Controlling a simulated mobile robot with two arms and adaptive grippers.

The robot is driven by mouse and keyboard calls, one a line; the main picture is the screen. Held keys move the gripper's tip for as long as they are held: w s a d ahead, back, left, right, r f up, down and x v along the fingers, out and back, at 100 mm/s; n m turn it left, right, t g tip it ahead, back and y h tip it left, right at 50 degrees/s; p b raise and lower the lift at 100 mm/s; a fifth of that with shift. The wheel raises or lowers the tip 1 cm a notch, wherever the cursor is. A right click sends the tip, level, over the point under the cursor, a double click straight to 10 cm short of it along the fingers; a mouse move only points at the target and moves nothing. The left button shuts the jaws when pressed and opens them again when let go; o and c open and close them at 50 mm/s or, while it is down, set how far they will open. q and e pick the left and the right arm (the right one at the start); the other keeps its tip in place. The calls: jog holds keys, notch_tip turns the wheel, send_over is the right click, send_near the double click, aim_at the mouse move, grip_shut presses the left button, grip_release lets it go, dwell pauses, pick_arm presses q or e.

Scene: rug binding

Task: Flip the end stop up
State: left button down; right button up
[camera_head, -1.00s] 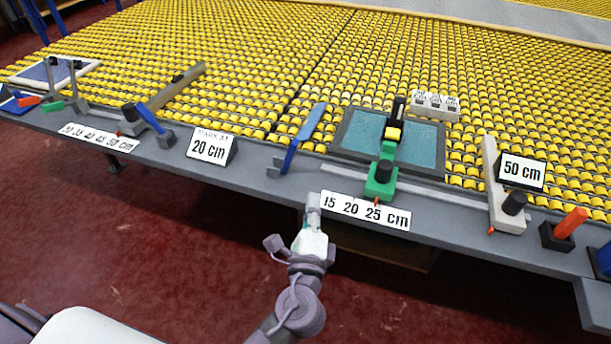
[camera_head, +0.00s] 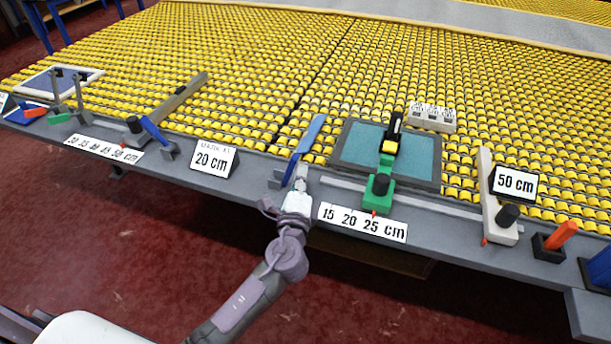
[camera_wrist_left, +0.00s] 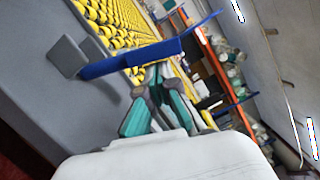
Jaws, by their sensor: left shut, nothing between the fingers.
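The end stop appears to be the blue flap (camera_head: 306,138), a flat bar in a small grey bracket (camera_head: 279,181) at the table's front edge. It slants up and back toward the rollers. In the left wrist view the blue bar (camera_wrist_left: 125,59) crosses just ahead of my fingertips, with its grey bracket (camera_wrist_left: 72,56) at left. My left gripper (camera_head: 301,172) is shut and empty, right beside the lower part of the flap. In the left wrist view its fingertips (camera_wrist_left: 158,72) meet the bar's near edge; I cannot tell whether they touch. My right gripper is not in view.
The green slider block (camera_head: 379,187) and the "15 20 25 cm" label (camera_head: 363,222) are close on the right. The "20 cm" sign (camera_head: 214,159) stands at left. A second blue lever (camera_head: 153,130) is farther left. Yellow rollers (camera_head: 230,75) cover the table behind.

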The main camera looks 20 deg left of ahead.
pick_arm(q)
jog(key=shift+r, duration=0.1)
jog(key=shift+a+r+n, duration=0.15)
jog(key=shift+a+n, duration=0.05)
jog(key=shift+n, duration=0.1)
jog(key=shift+a, duration=0.1)
jog(key=shift+a+r+n+g+p, duration=0.3)
jog(key=shift+a+r+n+p, duration=0.4)
jog(key=shift+n+p, duration=0.3)
jog(key=shift+w+a+r+n+g+h+p, duration=0.1)
jog(key=shift+a+n+g+h+p, duration=0.25)
jog(key=shift+a+n+p, duration=1.9)
jog(key=shift+w+a+n+g+h+p, duration=0.15)
jog(key=shift+a+n+g+p, duration=0.4)
jog(key=shift+a+n+p, duration=1.65)
jog(key=shift+s+a+m+b, duration=0.1)
jog(key=shift+a+m+b, duration=0.15)
jog(key=shift+a+b, duration=0.35)
jog(key=shift+d, duration=0.15)
